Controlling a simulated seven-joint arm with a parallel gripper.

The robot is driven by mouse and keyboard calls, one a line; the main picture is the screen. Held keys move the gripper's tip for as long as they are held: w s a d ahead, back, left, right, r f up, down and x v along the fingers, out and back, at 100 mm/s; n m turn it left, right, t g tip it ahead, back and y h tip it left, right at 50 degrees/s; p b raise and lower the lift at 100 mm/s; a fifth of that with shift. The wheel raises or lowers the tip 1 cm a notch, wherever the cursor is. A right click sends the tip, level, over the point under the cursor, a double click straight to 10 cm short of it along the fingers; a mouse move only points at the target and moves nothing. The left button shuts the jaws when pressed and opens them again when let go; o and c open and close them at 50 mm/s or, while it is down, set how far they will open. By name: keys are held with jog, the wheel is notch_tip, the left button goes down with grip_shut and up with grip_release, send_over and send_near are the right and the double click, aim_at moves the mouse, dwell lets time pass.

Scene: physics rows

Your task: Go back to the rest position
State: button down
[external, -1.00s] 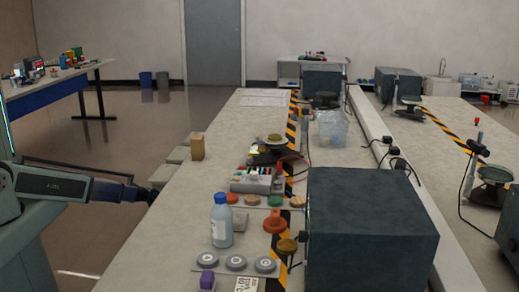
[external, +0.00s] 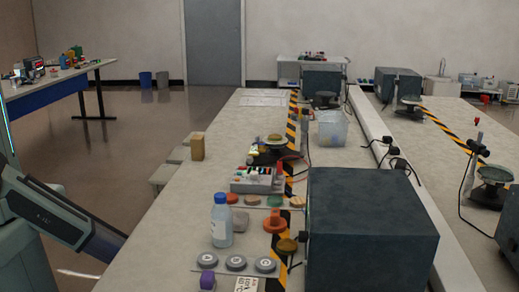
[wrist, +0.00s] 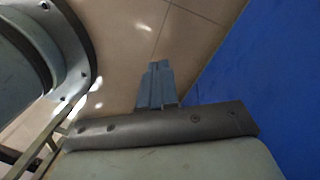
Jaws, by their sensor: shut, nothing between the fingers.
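My gripper (wrist: 155,85) shows in the wrist view with its two grey fingers together and nothing between them. It points toward a tiled floor (wrist: 120,30), with a blue panel (wrist: 265,80) on the right and a rounded pale part of my own body on the left. In the external view my arm is at the lower left, sloping down to the right beside the bench's (external: 165,225) near left edge. The fingers themselves are hidden in that view.
Open floor (external: 110,150) lies left of the bench.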

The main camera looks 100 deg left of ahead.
jog(key=s+d+r+n+g, duration=0.1)
jog(key=s+d+r+n, duration=0.3)
jog(key=d, duration=0.4)
jog(key=s+d+r+n+g, duration=0.2)
jog(key=s+d+r+n, duration=0.2)
jog(key=s+d+r, duration=0.2)
jog(key=s+d+r+n+g, duration=0.2)
jog(key=s+d+r+n, duration=0.2)
jog(key=s+d, duration=0.5)
notch_tip(320, 180, up, 2)
jog(key=shift+d+r+y, duration=0.1)
jog(key=shift+d+y, duration=0.2)
jog(key=shift+d, duration=0.65)
